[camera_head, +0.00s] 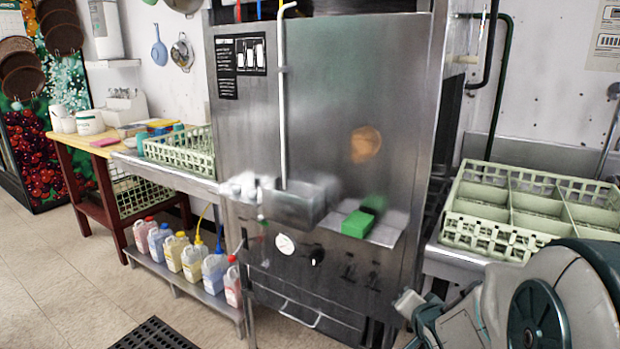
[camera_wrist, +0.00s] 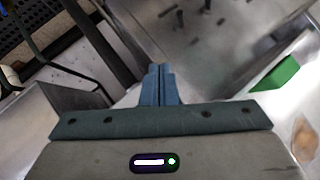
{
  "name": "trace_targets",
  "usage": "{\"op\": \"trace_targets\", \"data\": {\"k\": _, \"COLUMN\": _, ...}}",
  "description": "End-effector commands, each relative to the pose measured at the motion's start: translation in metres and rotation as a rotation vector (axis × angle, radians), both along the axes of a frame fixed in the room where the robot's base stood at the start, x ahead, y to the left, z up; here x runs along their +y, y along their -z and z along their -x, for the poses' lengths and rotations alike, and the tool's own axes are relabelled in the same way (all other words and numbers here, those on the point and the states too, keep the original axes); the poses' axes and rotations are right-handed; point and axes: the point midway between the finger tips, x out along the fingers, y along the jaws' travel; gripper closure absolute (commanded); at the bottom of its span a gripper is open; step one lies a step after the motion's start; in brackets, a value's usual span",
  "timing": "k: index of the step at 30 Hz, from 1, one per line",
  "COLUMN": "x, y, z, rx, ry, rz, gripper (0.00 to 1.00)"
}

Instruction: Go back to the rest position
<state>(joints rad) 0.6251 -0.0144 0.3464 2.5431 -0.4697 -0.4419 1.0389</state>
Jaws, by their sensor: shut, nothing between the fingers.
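My gripper shows in the wrist view (camera_wrist: 160,72), its two blue-grey fingers pressed together with nothing between them. In the head view my arm fills the lower right corner, in front of the right-hand counter and beside the dish machine; the fingertips are hard to make out there. A steel dish machine (camera_head: 320,95) stands in the middle. A green block (camera_head: 357,224) lies on a ledge at its front. The green block also shows in the wrist view (camera_wrist: 275,75), to the right of the fingers and apart from them.
A pale green divided rack (camera_head: 480,232) sits on the right counter, close to my arm. Another rack (camera_head: 185,150) is on the left counter. Several jugs (camera_head: 191,262) stand on a low shelf. A floor grate (camera_head: 155,334) lies at the front; open tiled floor (camera_head: 60,285) is at left.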

Motion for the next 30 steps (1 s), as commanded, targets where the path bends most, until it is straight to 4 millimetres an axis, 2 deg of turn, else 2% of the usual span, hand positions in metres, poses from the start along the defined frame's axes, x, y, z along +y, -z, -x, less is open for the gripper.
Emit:
{"op": "trace_targets", "data": {"k": 1, "x": 0.004, "y": -0.025, "z": 0.006, "rx": 0.045, "ry": -0.013, "rz": 0.068, "gripper": 1.0}}
{"op": "trace_targets", "data": {"k": 8, "x": 0.015, "y": -0.076, "z": 0.054, "rx": 0.31, "ry": -0.099, "rz": 0.305, "gripper": 1.0}}
{"op": "trace_targets", "data": {"k": 18, "x": 0.06, "y": -0.148, "z": 0.15, "rx": 0.651, "ry": -0.43, "rz": 0.418, "gripper": 1.0}}
{"op": "trace_targets", "data": {"k": 21, "x": 0.071, "y": -0.161, "z": 0.173, "rx": 0.706, "ry": -0.53, "rz": 0.417, "gripper": 1.0}}
{"op": "trace_targets", "data": {"k": 24, "x": 0.078, "y": -0.168, "z": 0.187, "rx": 0.737, "ry": -0.597, "rz": 0.414, "gripper": 1.0}}
{"op": "trace_targets", "data": {"k": 30, "x": 0.083, "y": -0.169, "z": 0.195, "rx": 0.756, "ry": -0.635, "rz": 0.412, "gripper": 1.0}}
